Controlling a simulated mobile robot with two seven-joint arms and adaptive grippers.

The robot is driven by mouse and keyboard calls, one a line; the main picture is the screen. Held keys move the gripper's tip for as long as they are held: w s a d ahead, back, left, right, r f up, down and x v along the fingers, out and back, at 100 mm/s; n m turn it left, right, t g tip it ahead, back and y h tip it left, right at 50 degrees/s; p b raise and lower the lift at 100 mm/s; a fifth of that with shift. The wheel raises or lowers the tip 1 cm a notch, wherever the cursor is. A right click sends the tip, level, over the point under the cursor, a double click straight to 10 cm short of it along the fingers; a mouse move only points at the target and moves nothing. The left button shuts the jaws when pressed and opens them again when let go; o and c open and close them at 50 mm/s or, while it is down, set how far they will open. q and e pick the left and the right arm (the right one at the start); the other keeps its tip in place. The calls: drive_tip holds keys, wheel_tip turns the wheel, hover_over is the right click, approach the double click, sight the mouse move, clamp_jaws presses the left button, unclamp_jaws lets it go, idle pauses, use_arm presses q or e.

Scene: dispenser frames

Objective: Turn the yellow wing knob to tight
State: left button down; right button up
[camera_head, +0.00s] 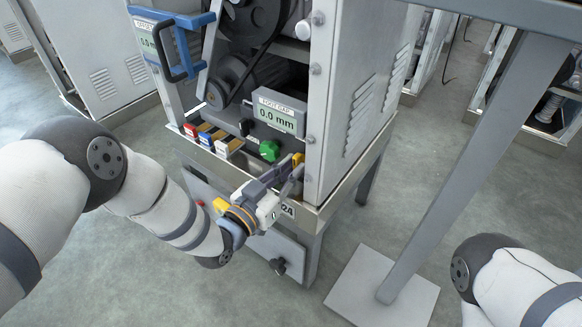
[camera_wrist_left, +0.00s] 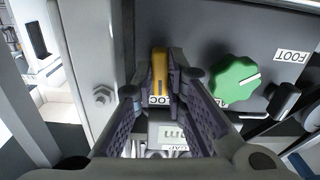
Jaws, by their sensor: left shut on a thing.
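The yellow wing knob (camera_head: 298,158) sits on the dark front panel of the machine, near its right post. In the left wrist view the wing knob (camera_wrist_left: 159,60) stands with its long side about upright, above a label reading "LOC". The rest of that label is covered. My left gripper (camera_head: 292,175) reaches it from the front. In the left wrist view its fingertips (camera_wrist_left: 161,82) are close together, one on each side of the knob's lower part, shut on it. The tight mark is not visible. My right arm shows at the lower right, its gripper out of view.
A green knob (camera_head: 269,150) is just left of the yellow one; it also shows in the left wrist view (camera_wrist_left: 233,80). A gap display (camera_head: 279,112) reads 0.0 mm. Colored blocks (camera_head: 208,137) stand on the ledge at left. A slanted grey post (camera_head: 455,160) stands at right.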

use_arm(q)
drive_tip(key=shift+m, duration=0.5)
drive_tip(key=c, duration=1.6)
unclamp_jaws()
